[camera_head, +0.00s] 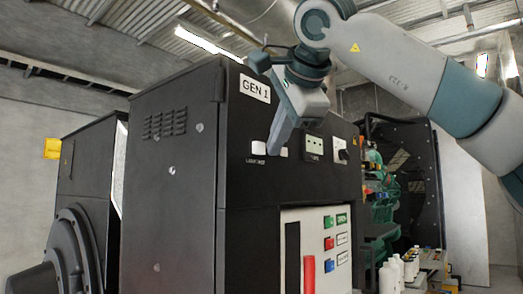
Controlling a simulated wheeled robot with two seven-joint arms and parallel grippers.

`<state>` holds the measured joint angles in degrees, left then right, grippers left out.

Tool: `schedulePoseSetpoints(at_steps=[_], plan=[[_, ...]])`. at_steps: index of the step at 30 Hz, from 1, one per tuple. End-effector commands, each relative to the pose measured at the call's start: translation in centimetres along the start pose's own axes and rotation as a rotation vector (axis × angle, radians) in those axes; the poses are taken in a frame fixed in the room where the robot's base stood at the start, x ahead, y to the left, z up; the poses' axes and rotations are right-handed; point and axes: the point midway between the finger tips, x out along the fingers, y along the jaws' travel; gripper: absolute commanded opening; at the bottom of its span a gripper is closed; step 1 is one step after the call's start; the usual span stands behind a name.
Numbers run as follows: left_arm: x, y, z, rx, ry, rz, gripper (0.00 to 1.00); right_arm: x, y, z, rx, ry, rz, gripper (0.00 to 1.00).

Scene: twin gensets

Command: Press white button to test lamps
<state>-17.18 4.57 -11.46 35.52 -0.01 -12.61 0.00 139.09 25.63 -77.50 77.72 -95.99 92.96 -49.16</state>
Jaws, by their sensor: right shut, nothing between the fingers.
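The black cabinet marked GEN 1 (255,87) fills the middle of the head view. A small white piece (258,147), which looks like the white button, shows on its front face above a small label too blurred to read. My right gripper (274,150) is shut and empty, pointing down in front of the panel just right of this white piece. I cannot tell whether its tip touches the panel. The gripper hides part of the panel there, and another white bit shows at its right edge. My left gripper is not in view.
A socket plate (314,146) and a rotary knob (343,154) sit right of the gripper. Lower on the cabinet are a green button (328,221), red and blue buttons, and a red handle (309,272). White bottles (388,277) and green machinery stand at the right.

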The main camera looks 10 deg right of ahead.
Motion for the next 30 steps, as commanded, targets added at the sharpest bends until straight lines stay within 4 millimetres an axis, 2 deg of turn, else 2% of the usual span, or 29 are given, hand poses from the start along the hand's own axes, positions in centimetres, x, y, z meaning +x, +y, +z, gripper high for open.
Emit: schedulePoseSetpoints(at_steps=[16, 30], plan=[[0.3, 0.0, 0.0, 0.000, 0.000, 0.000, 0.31, -0.5, 0.4, -0.3, 0.000, 0.000, -0.001, 0.00], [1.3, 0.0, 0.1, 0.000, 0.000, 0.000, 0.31, -3.0, 2.3, -2.2, 0.000, 0.000, 0.000, 0.00]])
